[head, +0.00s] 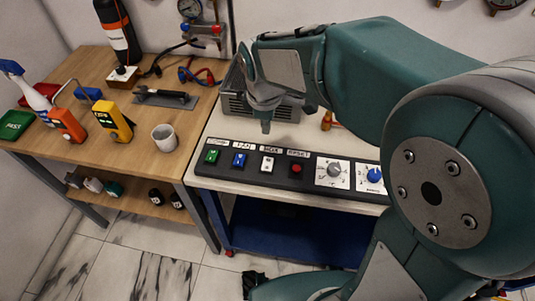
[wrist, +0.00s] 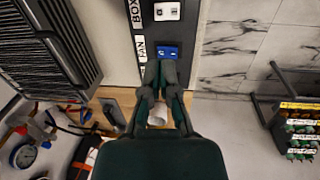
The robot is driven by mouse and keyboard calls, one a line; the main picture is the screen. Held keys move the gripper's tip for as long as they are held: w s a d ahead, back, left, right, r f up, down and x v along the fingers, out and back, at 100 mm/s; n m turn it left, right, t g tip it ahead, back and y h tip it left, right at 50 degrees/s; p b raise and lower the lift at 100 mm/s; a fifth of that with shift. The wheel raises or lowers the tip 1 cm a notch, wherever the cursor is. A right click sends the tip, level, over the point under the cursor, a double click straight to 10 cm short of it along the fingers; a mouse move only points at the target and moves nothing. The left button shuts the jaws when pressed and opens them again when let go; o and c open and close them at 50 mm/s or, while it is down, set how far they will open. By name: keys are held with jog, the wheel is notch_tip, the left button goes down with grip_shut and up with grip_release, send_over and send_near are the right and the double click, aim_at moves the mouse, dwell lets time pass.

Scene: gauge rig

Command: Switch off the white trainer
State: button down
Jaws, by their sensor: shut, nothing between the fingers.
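A white rocker switch (head: 267,163) sits on the dark control panel (head: 225,177), between a blue rocker switch (head: 239,160) and a red button (head: 296,168). In the wrist view the white switch (wrist: 167,11) is at the top edge, beside a label reading BOX. The blue switch (wrist: 167,53), by the label FAN, lies just beyond my fingertips. My gripper (head: 266,127) points down behind the panel's switch row in the head view. Its fingers (wrist: 160,66) are shut and empty. Contact with the panel cannot be told. No separate white trainer is recognisable.
A green switch (head: 212,156) is at the panel's left end, with dials (head: 333,173) to the right. A grey vented box (head: 285,107) stands behind. The wooden table (head: 150,150) at left holds a white cup (head: 164,137), yellow meter (head: 113,120) and tools.

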aim_at(267, 164)
jog(key=shift+f, duration=0.1)
jog(key=f, duration=0.4)
jog(key=w+f, duration=0.1)
jog(key=f, duration=0.8)
jog(key=shift+w+d+f, duration=0.25)
jog(key=shift+w+f, duration=0.05)
jog(key=shift+f, duration=0.05)
jog(key=shift+f, duration=0.15)
jog(key=shift+s, duration=0.1)
jog(key=shift+s+a+r, duration=0.15)
jog(key=shift+s+r, duration=0.1)
jog(key=shift+s, duration=0.35)
